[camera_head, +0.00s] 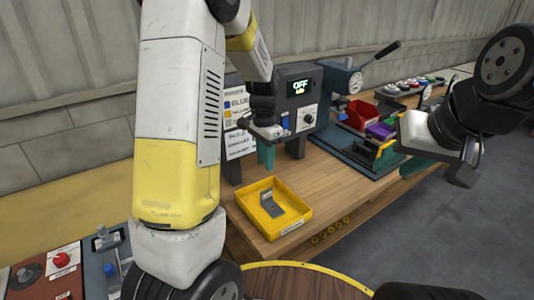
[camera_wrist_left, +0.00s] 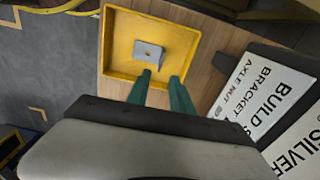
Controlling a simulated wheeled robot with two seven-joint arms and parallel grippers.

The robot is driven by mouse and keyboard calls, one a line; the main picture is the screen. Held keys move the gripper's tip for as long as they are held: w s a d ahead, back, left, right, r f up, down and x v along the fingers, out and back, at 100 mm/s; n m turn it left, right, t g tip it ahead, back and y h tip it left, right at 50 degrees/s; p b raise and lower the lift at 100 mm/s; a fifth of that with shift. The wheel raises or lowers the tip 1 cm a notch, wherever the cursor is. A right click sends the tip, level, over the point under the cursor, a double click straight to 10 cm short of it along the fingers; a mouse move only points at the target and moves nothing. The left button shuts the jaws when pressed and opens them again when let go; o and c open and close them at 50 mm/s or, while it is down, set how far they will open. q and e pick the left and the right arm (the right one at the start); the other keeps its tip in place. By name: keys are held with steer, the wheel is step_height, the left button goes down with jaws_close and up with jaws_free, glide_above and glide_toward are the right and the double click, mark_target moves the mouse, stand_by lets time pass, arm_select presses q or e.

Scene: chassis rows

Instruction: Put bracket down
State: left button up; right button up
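A grey bent metal bracket (camera_head: 271,204) lies in the yellow tray (camera_head: 294,223) on the wooden bench. The left wrist view also shows the bracket (camera_wrist_left: 149,53), with a hole in it, resting on the floor of the tray (camera_wrist_left: 115,42). My left gripper (camera_head: 265,156) is behind and above the tray in the head view. In the left wrist view its two teal fingers (camera_wrist_left: 163,82) are apart with nothing between them, and the bracket is beyond their tips. My right gripper (camera_head: 417,166) is off to the right, near the bench's edge; its finger gap is not clear.
A display unit reading OFF (camera_head: 299,92) stands behind the tray. A lever press (camera_head: 342,78), a red bin (camera_head: 361,114) and a purple bin (camera_head: 380,131) are further right. Printed signs (camera_wrist_left: 262,92) stand beside the tray. Bare bench (camera_head: 335,180) lies right of the tray.

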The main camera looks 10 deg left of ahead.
arm_select(q)
steer(key=s+r+n+t+h, duration=0.1)
steer(key=s+r+n+t, duration=0.2)
steer(key=s+r, duration=0.6)
steer(key=s+r+n+t+h, duration=0.1)
steer(key=s+r+n+t, duration=0.2)
steer(key=s, duration=1)
step_height(320, 180, up, 6)
steer(key=shift+f+n, duration=0.15)
steer(key=shift+n, duration=0.85)
steer(key=shift+d, duration=0.1)
